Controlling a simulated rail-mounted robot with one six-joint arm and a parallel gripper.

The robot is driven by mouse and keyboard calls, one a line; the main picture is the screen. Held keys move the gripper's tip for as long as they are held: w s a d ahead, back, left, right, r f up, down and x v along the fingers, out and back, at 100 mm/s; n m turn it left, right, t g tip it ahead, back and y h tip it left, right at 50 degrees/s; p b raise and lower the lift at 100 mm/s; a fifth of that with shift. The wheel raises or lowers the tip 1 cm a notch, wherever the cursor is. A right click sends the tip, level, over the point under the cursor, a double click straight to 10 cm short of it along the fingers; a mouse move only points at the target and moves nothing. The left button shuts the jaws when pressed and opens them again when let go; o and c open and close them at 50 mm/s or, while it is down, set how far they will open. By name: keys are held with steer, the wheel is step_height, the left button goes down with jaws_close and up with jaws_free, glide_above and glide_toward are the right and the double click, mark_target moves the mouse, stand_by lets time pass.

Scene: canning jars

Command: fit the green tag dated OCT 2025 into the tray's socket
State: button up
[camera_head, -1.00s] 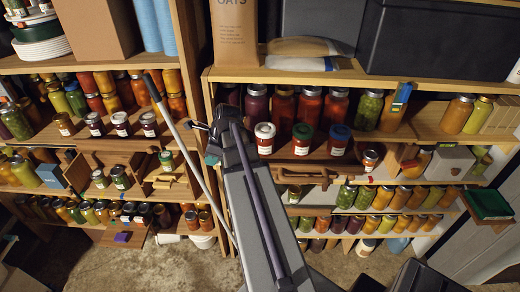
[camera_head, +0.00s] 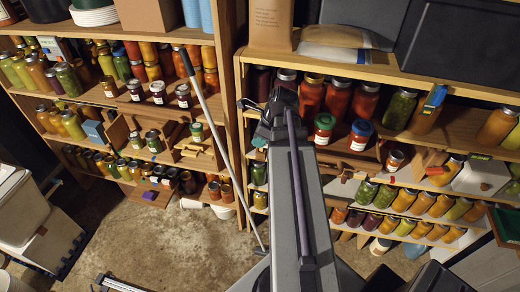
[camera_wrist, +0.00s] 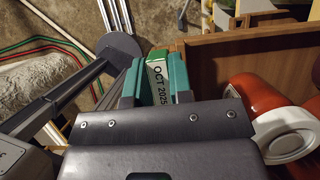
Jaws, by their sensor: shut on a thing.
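My gripper (camera_wrist: 155,66) is shut on the green tag (camera_wrist: 158,74), which sits between its two teal fingers in the wrist view. The tag has a green top edge and a white face reading OCT 2025. In the head view my gripper (camera_head: 258,143) is small, near the upright between the two shelf units, and the tag cannot be made out there. A wooden tray (camera_head: 352,160) is on the right unit's middle shelf, partly behind my arm. I cannot make out a socket in it.
Red jars with a green lid (camera_head: 325,121) and a blue lid (camera_head: 362,127) stand on the right unit. In the wrist view a wooden board (camera_wrist: 245,45) and a white-lidded jar (camera_wrist: 286,135) are close on the right. A pole (camera_head: 215,130) leans between the units.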

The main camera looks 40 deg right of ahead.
step_height(320, 180, down, 3)
steer(key=shift+r+b, duration=0.2)
steer(key=shift+b, duration=0.3)
steer(key=shift+r+p, duration=0.3)
jaws_close()
steer(key=shift+f, duration=0.25)
steer(key=o, duration=0.8)
jaws_free()
steer(key=shift+r, duration=0.1)
steer(key=shift+o, duration=0.2)
